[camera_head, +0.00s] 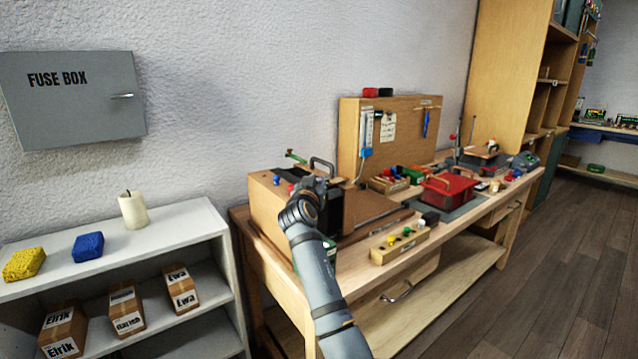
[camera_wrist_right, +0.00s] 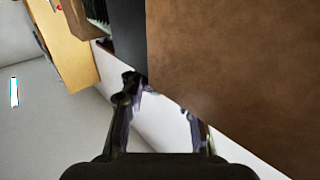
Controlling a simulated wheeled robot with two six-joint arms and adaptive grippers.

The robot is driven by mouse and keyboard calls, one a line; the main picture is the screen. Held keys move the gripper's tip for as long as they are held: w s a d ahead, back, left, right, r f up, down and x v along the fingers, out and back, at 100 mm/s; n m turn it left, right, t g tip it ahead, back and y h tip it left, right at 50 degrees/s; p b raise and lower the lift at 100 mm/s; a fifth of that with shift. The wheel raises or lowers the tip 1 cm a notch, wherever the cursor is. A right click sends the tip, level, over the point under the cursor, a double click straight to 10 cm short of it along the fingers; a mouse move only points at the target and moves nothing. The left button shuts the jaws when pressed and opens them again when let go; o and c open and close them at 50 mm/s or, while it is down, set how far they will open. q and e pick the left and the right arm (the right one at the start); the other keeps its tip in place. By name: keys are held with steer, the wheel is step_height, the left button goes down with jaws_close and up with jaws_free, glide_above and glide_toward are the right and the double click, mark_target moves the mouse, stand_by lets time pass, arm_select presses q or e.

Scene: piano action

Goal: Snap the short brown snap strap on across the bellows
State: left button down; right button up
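My right arm reaches up from the bottom of the head view to the left end of the workbench. Its gripper (camera_head: 308,192) is at a wooden box-like body (camera_head: 268,205) with a dark handle and a black side. In the right wrist view the fingers of my right gripper (camera_wrist_right: 160,98) stand apart with nothing between them. A large brown panel (camera_wrist_right: 235,65) with a dark edge (camera_wrist_right: 130,42) is close beyond them. Pale ridges (camera_wrist_right: 97,12), possibly bellows folds, show at the upper left. I cannot make out the short brown strap. My left gripper is out of view.
The workbench (camera_head: 352,262) also holds a red case (camera_head: 447,191), a wooden block with coloured knobs (camera_head: 400,246) and small parts. A tool board (camera_head: 390,135) stands behind. A white shelf (camera_head: 175,225) with a candle, sponges and parcels stands left. The floor at right is clear.

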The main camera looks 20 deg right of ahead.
steer(key=shift+o, duration=1.1)
steer(key=shift+a+r, duration=0.1)
steer(key=shift+a, duration=0.1)
steer(key=shift+d, duration=0.25)
steer(key=shift+s+a, duration=0.1)
steer(key=shift+s, duration=0.1)
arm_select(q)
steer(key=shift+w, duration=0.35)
arm_select(e)
steer(key=v, duration=0.7)
